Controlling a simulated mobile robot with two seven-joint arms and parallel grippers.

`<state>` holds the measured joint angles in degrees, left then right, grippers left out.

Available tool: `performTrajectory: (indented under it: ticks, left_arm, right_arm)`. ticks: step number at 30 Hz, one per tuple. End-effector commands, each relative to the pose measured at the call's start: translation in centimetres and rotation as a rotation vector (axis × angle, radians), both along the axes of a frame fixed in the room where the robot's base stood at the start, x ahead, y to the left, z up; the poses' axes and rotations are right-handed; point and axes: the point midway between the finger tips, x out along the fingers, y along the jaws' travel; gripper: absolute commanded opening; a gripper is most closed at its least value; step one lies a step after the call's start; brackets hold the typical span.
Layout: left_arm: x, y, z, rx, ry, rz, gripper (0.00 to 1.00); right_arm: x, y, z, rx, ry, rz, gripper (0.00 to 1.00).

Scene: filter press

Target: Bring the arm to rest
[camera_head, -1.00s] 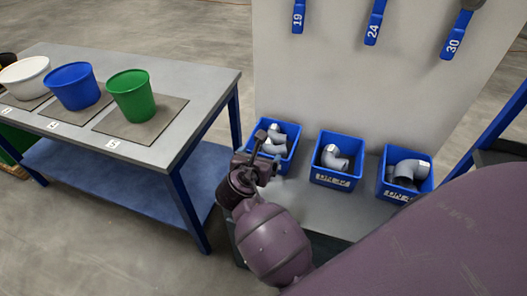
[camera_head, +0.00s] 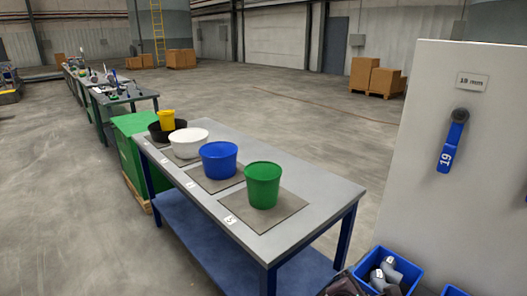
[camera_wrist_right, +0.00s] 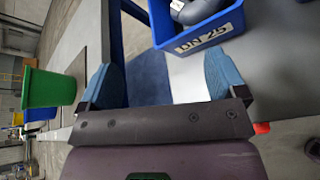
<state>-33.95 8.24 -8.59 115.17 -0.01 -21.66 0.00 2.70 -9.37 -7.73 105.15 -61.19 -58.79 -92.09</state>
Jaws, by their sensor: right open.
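My right gripper (camera_wrist_right: 160,82) is open in the right wrist view, with its two blue fingertips wide apart and nothing held between them. A blue bin (camera_wrist_right: 205,35) with a grey pipe fitting (camera_wrist_right: 190,10) in it lies beyond the right-hand finger, apart from it. In the head view only a dark part of my arm shows at the bottom edge, just left of a blue bin (camera_head: 412,273) holding grey fittings. My left gripper is in neither view.
A grey table (camera_head: 325,196) bears green (camera_head: 263,185), blue (camera_head: 219,160), white (camera_head: 188,142), black and yellow (camera_head: 167,119) containers. A pale panel (camera_head: 480,180) with a blue lever marked 19 (camera_head: 451,145) stands at right. Open floor lies behind the table.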

Motion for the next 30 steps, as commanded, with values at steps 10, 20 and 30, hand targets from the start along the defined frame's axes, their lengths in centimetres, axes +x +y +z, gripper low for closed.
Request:
performTrajectory:
  ticks: [10,20,30]
  left_arm:
    - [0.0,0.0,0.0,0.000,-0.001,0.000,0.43]
    - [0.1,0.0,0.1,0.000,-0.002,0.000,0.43]
    - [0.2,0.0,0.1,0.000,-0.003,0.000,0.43]
  right_arm:
    - [1.5,2.8,0.1,0.734,-0.445,-0.054,0.90]
    - [-2.3,2.7,-2.7,1.527,-0.684,-0.248,0.90]
    - [-14.6,-1.3,-8.9,2.044,-0.707,-0.628,0.90]
